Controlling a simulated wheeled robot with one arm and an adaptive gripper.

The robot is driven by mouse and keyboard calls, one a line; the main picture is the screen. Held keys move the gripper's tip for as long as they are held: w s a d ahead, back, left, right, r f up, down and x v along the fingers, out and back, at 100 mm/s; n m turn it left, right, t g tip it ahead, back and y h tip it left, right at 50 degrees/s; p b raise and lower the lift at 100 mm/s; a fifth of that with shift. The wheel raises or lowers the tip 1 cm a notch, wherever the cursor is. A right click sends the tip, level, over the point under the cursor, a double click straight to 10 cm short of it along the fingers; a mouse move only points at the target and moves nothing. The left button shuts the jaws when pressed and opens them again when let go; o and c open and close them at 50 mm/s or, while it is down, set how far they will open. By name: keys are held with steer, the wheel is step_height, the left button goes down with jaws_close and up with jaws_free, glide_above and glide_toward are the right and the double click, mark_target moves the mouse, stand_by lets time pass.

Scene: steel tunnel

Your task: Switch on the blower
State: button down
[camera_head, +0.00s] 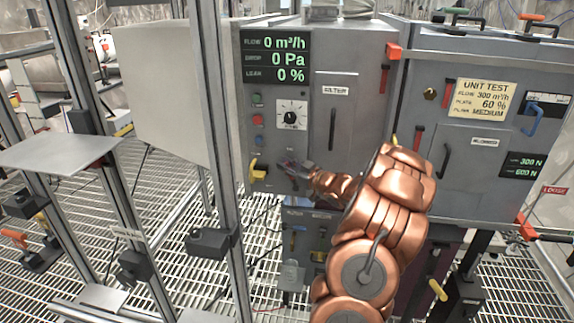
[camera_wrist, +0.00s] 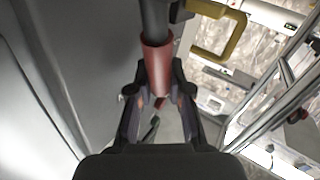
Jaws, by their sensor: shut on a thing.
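The grey control cabinet (camera_head: 350,75) stands ahead in the head view. Its display (camera_head: 276,58) reads flow 0 m³/h, drop 0 Pa and leak 0 %. Below are a round dial (camera_head: 291,115) and a column of small green, red and blue buttons (camera_head: 258,119). My gripper (camera_head: 288,167) is at the cabinet's lower front, just right of a yellow handle (camera_head: 258,170). In the wrist view my gripper (camera_wrist: 157,80) is shut on a red sleeve-like grip (camera_wrist: 157,62) at the end of a dark rod (camera_wrist: 156,18). The gripper hides this lever in the head view.
The yellow handle also shows close by in the wrist view (camera_wrist: 238,38). A metal upright (camera_head: 215,120) stands left of my gripper. To the right is a cabinet with a UNIT TEST note (camera_head: 482,100). The floor is open grating (camera_head: 180,265).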

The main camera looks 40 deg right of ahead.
steer(key=shift+s, duration=0.1)
steer(key=shift+s+d+r+m+t, duration=0.1)
steer(key=shift+s+d+m+t, duration=0.45)
steer(key=shift+t, duration=0.35)
steer(key=shift+s+r+m, duration=0.15)
steer(key=shift+s+m, duration=0.05)
steer(key=shift+m, duration=0.05)
steer(key=shift+t, duration=0.3)
steer(key=c, duration=1.3)
jaws_free()
steer(key=shift+v, duration=6)
steer(key=shift+r, duration=0.1)
